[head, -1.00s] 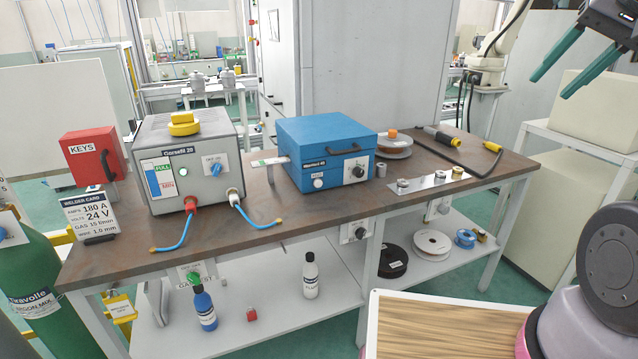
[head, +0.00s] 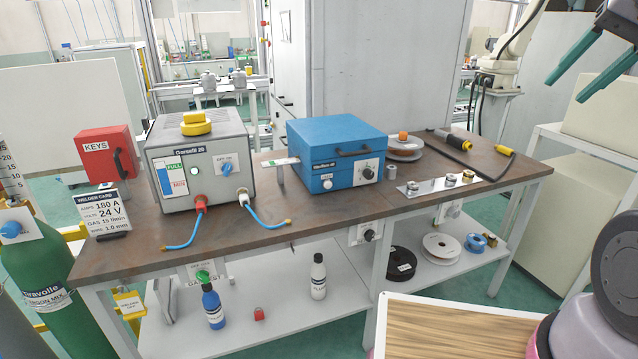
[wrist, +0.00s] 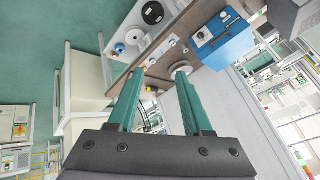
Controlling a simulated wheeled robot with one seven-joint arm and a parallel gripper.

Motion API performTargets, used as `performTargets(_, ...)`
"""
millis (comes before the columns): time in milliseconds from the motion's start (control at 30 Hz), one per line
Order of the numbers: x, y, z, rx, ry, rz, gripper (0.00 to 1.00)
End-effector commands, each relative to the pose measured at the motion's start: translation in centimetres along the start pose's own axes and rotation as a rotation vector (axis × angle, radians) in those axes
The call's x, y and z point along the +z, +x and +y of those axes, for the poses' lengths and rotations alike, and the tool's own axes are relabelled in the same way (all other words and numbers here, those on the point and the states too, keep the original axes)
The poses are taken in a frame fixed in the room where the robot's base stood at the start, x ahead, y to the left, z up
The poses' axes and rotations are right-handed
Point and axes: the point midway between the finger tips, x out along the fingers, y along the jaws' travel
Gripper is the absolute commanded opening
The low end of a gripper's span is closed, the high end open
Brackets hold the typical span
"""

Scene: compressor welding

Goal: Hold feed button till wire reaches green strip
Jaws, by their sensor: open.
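The blue feeder box (head: 338,146) stands on the brown workbench (head: 420,205), with a dark handle and a dial on its front. A small white round button (head: 327,184) with a label sits low on that front; the label is too small to read. A small white plate with a green strip (head: 280,162) sticks out from the box's left side. I cannot make out a wire on it. My gripper (head: 566,90) is open and empty at the upper right, well apart from the box. In the wrist view its green fingers (wrist: 158,72) are spread, with the box (wrist: 228,42) beyond them.
The grey Gorsefil unit (head: 200,165) with blue hoses stands left of the box. A wood-topped surface (head: 450,332) is in the front.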

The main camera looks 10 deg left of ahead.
Motion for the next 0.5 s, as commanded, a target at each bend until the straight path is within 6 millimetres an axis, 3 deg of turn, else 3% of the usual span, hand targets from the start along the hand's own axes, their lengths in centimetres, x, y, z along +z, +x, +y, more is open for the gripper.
performTargets(67,0.0,0.0,0.0,0.0,0.0,0.0,0.5)
performTargets(200,0.0,0.0,0.0,0.0,0.0,0.0,0.0)
performTargets(500,0.0,0.0,0.0,0.0,0.0,0.0,0.0)
